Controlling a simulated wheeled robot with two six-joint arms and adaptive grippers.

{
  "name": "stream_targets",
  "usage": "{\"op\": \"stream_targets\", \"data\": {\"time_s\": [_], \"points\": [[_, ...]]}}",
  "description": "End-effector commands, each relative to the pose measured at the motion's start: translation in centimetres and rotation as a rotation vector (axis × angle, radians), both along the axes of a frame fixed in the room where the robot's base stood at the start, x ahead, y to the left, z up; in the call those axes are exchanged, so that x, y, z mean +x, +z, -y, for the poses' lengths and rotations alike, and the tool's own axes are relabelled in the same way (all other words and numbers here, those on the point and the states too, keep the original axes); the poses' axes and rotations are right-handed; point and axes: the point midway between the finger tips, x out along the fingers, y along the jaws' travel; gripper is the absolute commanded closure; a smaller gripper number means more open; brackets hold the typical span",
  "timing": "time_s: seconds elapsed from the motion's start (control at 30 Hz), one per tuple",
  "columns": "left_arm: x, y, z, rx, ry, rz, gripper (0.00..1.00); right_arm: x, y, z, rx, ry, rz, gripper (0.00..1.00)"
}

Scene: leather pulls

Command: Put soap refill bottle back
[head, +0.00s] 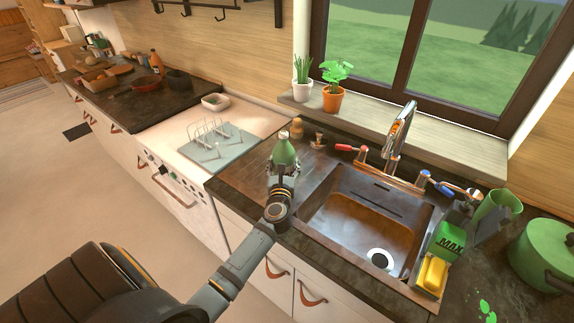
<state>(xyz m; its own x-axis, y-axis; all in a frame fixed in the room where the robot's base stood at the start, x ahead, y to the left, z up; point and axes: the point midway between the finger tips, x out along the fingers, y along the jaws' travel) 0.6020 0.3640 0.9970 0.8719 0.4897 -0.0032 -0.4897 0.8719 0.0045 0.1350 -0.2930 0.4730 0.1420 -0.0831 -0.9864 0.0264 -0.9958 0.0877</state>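The soap refill bottle (285,151) looks like the green bottle with a pale cap in the head view. It is upright, over the dark counter just left of the sink. My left gripper (284,170) is at its lower part, with a finger on each side, and looks shut on it. The gripper hides the bottle's base, so I cannot tell whether the base touches the counter. My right gripper is not in view.
The sink (360,222) with its tap (400,130) lies to the right. A green MAX box (447,241), a yellow sponge (432,272) and a green pot (545,252) stand right of it. A small brown bottle (297,128) is behind.

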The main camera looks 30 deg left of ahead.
Motion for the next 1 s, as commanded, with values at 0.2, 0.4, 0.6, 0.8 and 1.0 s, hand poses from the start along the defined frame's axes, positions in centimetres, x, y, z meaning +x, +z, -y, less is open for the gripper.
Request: {"op": "stream_targets", "data": {"time_s": [0.2,0.4,0.6,0.8,1.0], "points": [[0.0,-0.2,0.0,0.001,0.0,0.0,0.23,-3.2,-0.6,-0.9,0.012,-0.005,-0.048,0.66],[0.0,-0.2,0.0,0.0,0.0,0.001,0.12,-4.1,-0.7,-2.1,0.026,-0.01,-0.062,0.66],[0.0,-0.1,0.0,0.0,0.0,0.001,0.12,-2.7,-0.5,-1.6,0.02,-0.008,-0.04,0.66],[-2.0,-0.2,1.2,-0.002,0.0,-0.001,0.12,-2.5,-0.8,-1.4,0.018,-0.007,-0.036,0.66],[-6.5,-0.3,3.6,-0.004,0.002,0.0,0.12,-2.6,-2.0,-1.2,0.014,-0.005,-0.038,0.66]]}}
